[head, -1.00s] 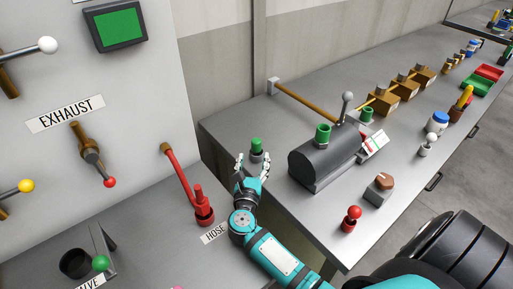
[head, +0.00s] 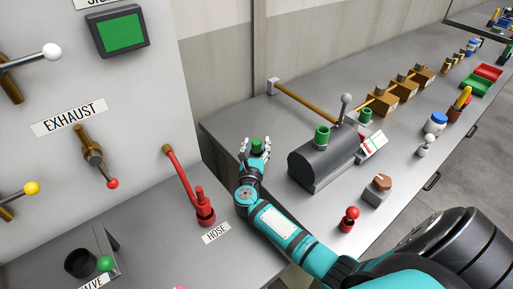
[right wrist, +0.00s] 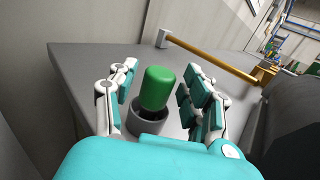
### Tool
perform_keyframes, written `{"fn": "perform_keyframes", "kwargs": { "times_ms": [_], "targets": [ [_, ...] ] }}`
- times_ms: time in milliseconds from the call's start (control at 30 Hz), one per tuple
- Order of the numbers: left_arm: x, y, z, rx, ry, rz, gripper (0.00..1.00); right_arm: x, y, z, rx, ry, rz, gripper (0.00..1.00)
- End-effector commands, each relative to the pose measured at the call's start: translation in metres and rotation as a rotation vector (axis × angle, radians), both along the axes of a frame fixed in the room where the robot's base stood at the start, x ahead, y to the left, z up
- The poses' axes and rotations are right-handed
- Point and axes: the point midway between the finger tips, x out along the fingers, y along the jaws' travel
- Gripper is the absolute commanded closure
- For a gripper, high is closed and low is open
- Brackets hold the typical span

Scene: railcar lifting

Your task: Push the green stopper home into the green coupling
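The green stopper (head: 257,143) stands upright in a grey cup-shaped holder (right wrist: 148,120) on the bench. In the right wrist view the stopper (right wrist: 158,88) shows as a rounded green cylinder. My right gripper (head: 256,149) is open, with its fingers on either side of the stopper and gaps visible between them. A green hollow fitting (head: 322,134) tops the dark tank, and another green fitting (head: 366,116) stands behind it. I cannot tell which is the green coupling. My left gripper is not in view.
The dark tank (head: 318,165) with a lever stands right of my gripper. A red hose fitting (head: 203,207) is to its left. A brass rod (head: 305,102) runs behind. A red-knobbed post (head: 349,218) stands near the bench's front edge.

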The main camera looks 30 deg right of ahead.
Motion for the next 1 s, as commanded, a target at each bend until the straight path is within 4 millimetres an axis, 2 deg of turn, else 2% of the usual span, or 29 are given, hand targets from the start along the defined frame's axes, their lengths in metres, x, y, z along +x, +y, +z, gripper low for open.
{"fn": "perform_keyframes", "kwargs": {
  "times_ms": [67,333,767,867,1000],
  "targets": [
    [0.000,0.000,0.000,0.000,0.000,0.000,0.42,0.000,0.000,0.000,0.000,0.000,0.000,0.64],
    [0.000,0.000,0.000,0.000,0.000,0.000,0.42,0.000,0.000,0.000,0.000,0.000,0.000,0.99],
    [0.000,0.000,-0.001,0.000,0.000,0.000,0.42,0.000,0.001,0.006,0.002,-0.002,0.001,1.00],
    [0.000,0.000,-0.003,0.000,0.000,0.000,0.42,0.000,0.001,0.015,0.004,-0.003,0.000,1.00],
    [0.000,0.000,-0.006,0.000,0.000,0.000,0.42,0.000,0.001,0.037,0.004,-0.006,0.001,1.00]
  ]
}}
